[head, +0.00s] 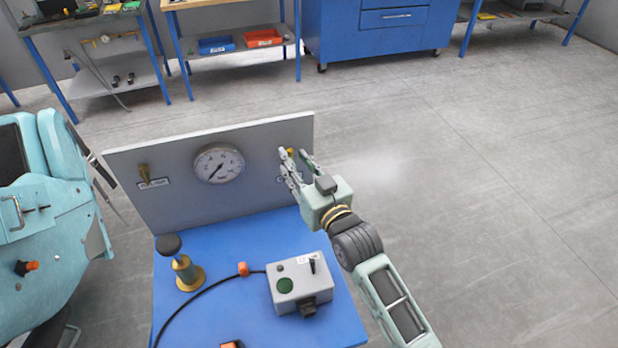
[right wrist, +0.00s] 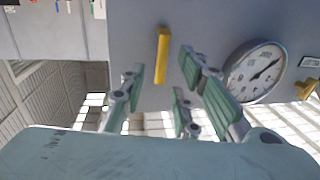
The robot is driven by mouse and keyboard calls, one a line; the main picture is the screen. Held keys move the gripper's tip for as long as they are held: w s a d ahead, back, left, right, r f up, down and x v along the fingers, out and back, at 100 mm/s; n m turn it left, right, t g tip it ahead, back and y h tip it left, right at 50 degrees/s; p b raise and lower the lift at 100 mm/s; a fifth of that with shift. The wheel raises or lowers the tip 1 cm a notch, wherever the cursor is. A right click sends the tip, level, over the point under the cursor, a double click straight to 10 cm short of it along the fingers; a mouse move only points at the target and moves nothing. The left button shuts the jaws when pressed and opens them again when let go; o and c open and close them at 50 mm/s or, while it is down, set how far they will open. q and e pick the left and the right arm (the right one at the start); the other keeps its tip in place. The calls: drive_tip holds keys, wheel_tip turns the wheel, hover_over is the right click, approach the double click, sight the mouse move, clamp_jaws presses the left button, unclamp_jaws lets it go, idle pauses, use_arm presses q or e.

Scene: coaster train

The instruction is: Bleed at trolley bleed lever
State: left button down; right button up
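The blue trolley (head: 215,240) has an upright grey panel (head: 260,145) with a round gauge (head: 219,163); the gauge also shows in the right wrist view (right wrist: 254,72). A yellow lever (right wrist: 161,55) stands out from the panel's right part. My right gripper (head: 293,166) is at that right part, its fingers spread. In the right wrist view the lever lies between the fingers, with visible gaps on both sides. In the head view the fingers mostly hide this lever and its label. A brass lever (head: 144,172) with a label is at the panel's left. My left gripper is not in view.
A grey box (head: 299,283) with a green button, a brass post with a black knob (head: 184,265) and a black cable are on the trolley top. A teal vehicle body (head: 50,220) stands close left. Whitish haze hangs right of the panel. Floor on the right is clear.

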drive_tip(key=v, duration=1.1)
